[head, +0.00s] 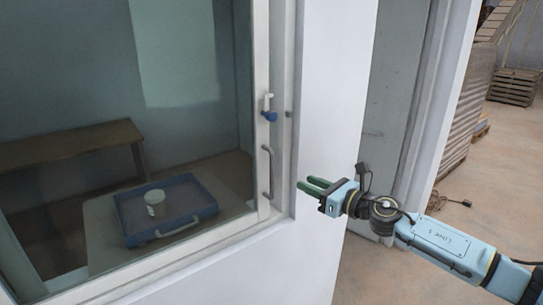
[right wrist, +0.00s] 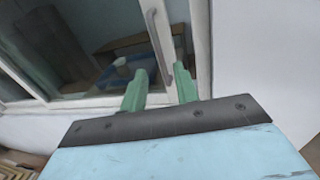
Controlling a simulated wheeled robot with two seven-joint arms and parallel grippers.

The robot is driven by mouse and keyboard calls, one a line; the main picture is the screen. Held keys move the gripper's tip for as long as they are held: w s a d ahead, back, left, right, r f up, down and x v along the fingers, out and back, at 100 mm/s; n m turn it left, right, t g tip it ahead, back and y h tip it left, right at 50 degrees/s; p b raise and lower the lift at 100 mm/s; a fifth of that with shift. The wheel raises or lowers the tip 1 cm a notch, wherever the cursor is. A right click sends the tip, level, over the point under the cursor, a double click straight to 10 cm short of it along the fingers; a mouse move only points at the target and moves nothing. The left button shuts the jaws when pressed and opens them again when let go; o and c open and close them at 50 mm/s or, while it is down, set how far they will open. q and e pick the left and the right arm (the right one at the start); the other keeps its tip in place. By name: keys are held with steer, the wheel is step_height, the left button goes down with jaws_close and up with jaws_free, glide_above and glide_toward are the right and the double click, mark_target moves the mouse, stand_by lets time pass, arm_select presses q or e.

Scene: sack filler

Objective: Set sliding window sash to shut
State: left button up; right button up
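The window sash (head: 262,60) is a glazed panel with a pale upright stile, standing near the right side of the window frame (head: 284,130). A grey bar handle (head: 267,172) is on the stile, below a latch (head: 269,108) with a blue end. I cannot tell whether a gap remains between sash and frame. My right gripper (head: 309,186) is open and empty, its green fingers pointing at the window, right of the handle and apart from it. In the right wrist view the handle (right wrist: 159,45) shows beyond and between the spread fingertips (right wrist: 161,72). My left gripper is out of view.
Behind the glass, a blue tray (head: 190,190) with a white cup (head: 155,203) sits on a table, with a brown bench (head: 70,145) behind. A white wall (head: 335,90) borders the window. Stacked pallets (head: 514,86) and open floor lie at right.

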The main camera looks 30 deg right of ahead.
steer(key=p+x, duration=0.3)
steer(key=x, duration=1)
steer(key=shift+w+a+r+n, duration=0.15)
steer(key=shift+a+r+n, duration=0.2)
steer(key=shift+r, duration=0.1)
jaws_close()
